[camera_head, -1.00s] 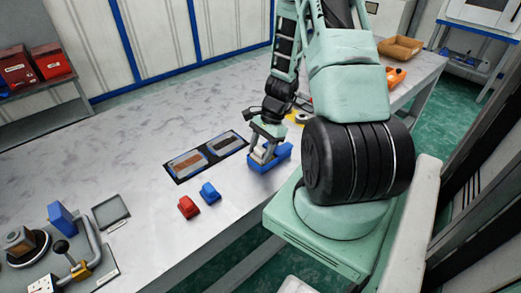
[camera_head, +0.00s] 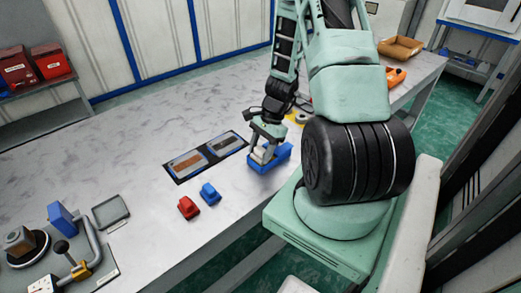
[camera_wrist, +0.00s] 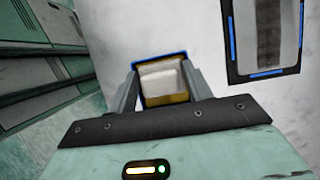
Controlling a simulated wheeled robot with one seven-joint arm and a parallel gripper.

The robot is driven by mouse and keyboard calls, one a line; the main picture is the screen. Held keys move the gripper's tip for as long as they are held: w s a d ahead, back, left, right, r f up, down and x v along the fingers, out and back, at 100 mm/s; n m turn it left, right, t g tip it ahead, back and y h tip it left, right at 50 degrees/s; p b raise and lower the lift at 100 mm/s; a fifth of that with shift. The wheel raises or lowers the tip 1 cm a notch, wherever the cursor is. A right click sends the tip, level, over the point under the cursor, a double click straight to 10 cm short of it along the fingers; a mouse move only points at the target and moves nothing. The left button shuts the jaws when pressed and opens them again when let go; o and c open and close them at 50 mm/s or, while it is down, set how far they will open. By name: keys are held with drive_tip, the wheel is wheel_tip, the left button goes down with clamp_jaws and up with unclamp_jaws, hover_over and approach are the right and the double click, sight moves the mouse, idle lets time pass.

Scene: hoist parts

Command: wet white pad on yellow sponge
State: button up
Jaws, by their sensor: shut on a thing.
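My gripper (camera_head: 264,153) is at the blue tray (camera_head: 283,156) near the front edge of the bench. In the wrist view, my gripper (camera_wrist: 162,90) has its two fingers on either side of the white pad (camera_wrist: 161,78) and is shut on it. The yellow sponge (camera_wrist: 172,99) shows as a band along the near side of the pad, inside the blue rim. Most of the sponge is hidden under the pad, and I cannot tell whether they touch.
A black-framed board with two panels (camera_head: 207,155) lies just left of the tray. A red block (camera_head: 188,207) and a blue block (camera_head: 210,194) stand nearer the front edge. A fixture with a bent pipe (camera_head: 87,243) is at lower left. The bench's left middle is clear.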

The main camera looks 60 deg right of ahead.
sight(260, 149)
drive_tip(key=shift+r+p, duration=2.75)
drive_tip(key=shift+r, duration=0.75)
drive_tip(key=shift+f, duration=0.1)
drive_tip(key=w+a+f+n+g+h, duration=0.1)
drive_tip(key=w+a+n, duration=0.2)
drive_tip(key=a+n, duration=0.3)
drive_tip(key=w+a+f+n+g+h, duration=0.1)
drive_tip(key=w+a+n+g, duration=0.1)
drive_tip(key=a+n, duration=0.4)
drive_tip(key=w+a+f+n+g+h, duration=0.1)
drive_tip(key=w+a+n+g+h, duration=0.1)
drive_tip(key=w+a+n, duration=0.3)
drive_tip(key=shift+a+f+n, duration=0.2)
drive_tip(key=shift+a+n, duration=0.2)
drive_tip(key=shift+n, duration=0.55)
drive_tip(key=shift+a+f+n, duration=0.2)
drive_tip(key=shift+a+n, duration=0.2)
drive_tip(key=shift+n, duration=0.55)
drive_tip(key=shift+s, duration=0.1)
